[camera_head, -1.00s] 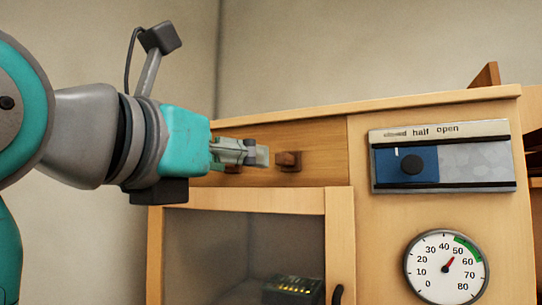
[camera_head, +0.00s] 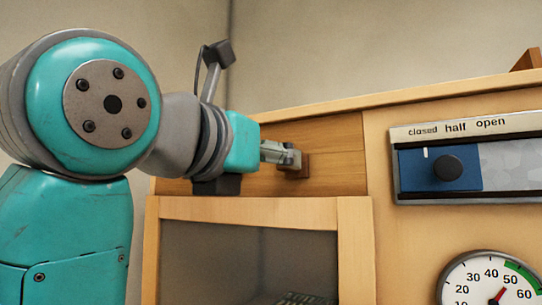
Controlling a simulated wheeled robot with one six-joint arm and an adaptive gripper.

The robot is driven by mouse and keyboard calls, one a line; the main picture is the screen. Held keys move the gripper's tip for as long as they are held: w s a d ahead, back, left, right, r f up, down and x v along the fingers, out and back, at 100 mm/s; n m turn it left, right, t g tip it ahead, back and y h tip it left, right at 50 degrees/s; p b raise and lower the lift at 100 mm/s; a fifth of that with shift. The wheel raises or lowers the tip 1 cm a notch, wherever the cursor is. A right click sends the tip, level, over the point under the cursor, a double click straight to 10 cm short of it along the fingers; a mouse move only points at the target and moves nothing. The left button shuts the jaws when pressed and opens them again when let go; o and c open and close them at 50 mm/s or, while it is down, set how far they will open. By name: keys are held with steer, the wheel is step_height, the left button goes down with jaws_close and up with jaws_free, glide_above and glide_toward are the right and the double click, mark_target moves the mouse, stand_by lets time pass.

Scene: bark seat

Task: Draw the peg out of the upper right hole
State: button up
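A brown wooden peg (camera_head: 303,167) sticks out of the upper right part of the cabinet's wooden front panel (camera_head: 340,150). Its hole is hidden behind it. My gripper (camera_head: 291,160) comes from the left, and its grey fingers overlap the peg's left side in the picture. From this side view I cannot tell whether the fingers are closed on the peg or only around it. Any peg further left on the panel is hidden behind my gripper.
Below the panel is a framed glass door (camera_head: 250,260) with a dark object behind it. To the right are a slider plate (camera_head: 440,167) marked closed, half and open, with a dark knob, and a round gauge (camera_head: 492,285). The cabinet top (camera_head: 400,97) runs above.

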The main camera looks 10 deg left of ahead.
mark_target(288, 172)
steer(key=shift+x, duration=3.3)
jaws_close()
steer(key=shift+s+a, duration=0.1)
steer(key=v, duration=1)
